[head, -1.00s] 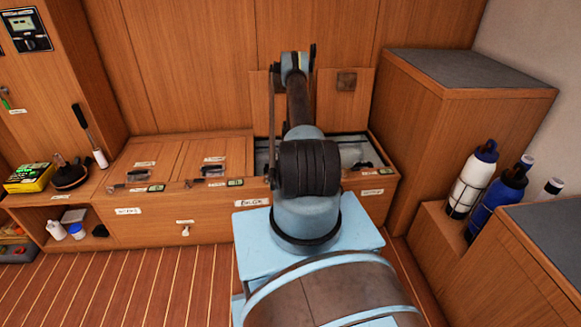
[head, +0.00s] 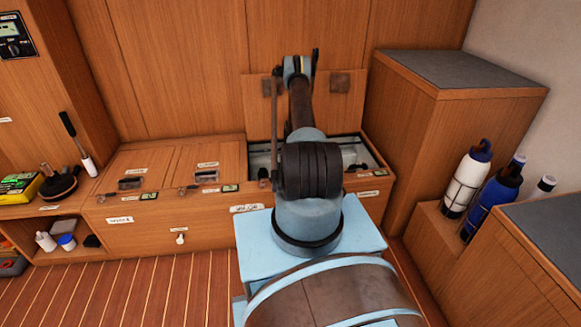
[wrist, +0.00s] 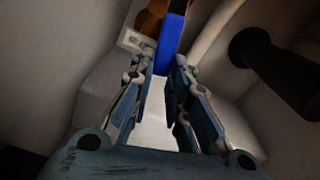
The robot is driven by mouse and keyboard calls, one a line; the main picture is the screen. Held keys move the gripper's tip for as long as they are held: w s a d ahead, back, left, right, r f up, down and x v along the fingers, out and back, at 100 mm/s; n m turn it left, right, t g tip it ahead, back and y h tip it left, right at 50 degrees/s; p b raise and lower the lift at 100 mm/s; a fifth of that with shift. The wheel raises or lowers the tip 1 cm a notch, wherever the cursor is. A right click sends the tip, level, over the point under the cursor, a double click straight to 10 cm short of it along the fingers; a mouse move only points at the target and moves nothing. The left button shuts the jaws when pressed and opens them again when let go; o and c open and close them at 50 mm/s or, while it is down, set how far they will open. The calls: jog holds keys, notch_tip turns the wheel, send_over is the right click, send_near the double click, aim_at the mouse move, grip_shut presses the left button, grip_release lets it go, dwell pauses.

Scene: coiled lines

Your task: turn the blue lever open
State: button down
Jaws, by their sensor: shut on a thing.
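An orange-brown part (wrist: 150,20) sits beside the lever. In the head view my arm reaches into an open locker (head: 376,158) and hides the lever and my gripper.
Pale walls surround my gripper, with a dark round knob-like part (wrist: 250,48) to the right. The locker's raised lid (head: 338,110) stands behind my arm. Shut lids (head: 205,165) lie to the left. A tall wooden cabinet (head: 430,135) and strapped bottles (head: 467,180) stand right.

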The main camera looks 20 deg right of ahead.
jog(key=shift+s, duration=0.1)
dwell(0.3)
jog(key=c, duration=1.5)
grip_release()
